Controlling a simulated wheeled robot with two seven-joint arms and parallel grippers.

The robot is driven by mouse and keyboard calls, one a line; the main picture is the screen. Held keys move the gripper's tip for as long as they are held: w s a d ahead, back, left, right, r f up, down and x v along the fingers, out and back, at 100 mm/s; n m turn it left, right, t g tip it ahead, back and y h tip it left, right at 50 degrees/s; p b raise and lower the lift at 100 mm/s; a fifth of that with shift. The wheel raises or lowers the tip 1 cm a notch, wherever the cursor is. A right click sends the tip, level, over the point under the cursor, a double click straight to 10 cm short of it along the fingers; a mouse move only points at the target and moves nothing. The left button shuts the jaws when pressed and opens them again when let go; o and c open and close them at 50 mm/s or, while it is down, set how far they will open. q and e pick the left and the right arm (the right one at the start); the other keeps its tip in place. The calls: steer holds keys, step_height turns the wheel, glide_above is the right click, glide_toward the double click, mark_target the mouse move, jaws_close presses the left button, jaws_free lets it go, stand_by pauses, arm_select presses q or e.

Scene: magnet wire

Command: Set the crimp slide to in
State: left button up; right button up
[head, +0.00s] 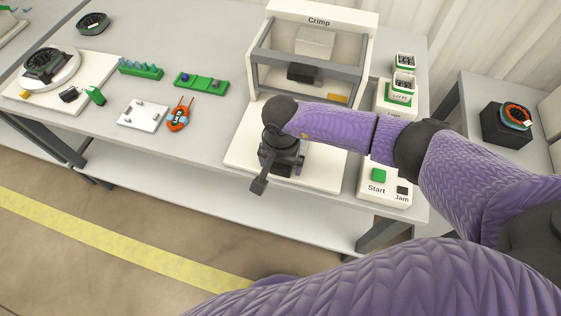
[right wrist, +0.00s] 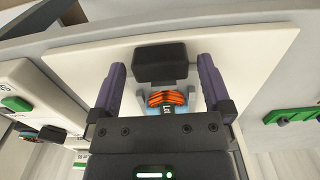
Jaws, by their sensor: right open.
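The crimp station (head: 318,22) is a white frame labelled "Crimp" with a white base plate (head: 240,160) reaching toward the front of the bench. A black block that looks like the slide's handle (head: 260,187) sticks out near the plate's front edge. My right gripper (head: 278,166) is above the plate, pointing down, open. In the right wrist view the black block (right wrist: 160,58) lies between its two purple fingers, with gaps on both sides. An orange-wound part (right wrist: 167,98) sits just beside the block; my arm hides it in the head view. My left gripper is not in view.
A panel with a green Start button (head: 379,175) and black Jam square (head: 402,190) is right of the plate. Green trays (head: 202,83), a white pegged plate (head: 143,113) and an orange tool (head: 178,115) lie to the left. Bins (head: 404,82) stand at right.

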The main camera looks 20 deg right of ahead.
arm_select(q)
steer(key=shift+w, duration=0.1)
arm_select(e)
steer(key=c, duration=1)
jaws_close()
steer(key=w+d+b, duration=0.1)
steer(key=w+b, duration=0.1)
steer(key=w+d+b, duration=0.1)
steer(key=w+b, duration=0.1)
steer(key=w+d+b, duration=0.2)
steer(key=shift+f+b, duration=0.3)
steer(key=shift+w+d+r, duration=0.15)
steer(key=shift+w+r, duration=0.05)
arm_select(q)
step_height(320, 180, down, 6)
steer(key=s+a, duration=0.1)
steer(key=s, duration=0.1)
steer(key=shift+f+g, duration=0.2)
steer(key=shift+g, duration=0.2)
arm_select(e)
steer(key=shift+r, duration=0.15)
steer(key=o, duration=0.8)
jaws_free()
steer(key=shift+c, duration=0.2)
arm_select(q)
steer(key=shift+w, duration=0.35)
arm_select(e)
steer(key=shift+o, duration=1.2)
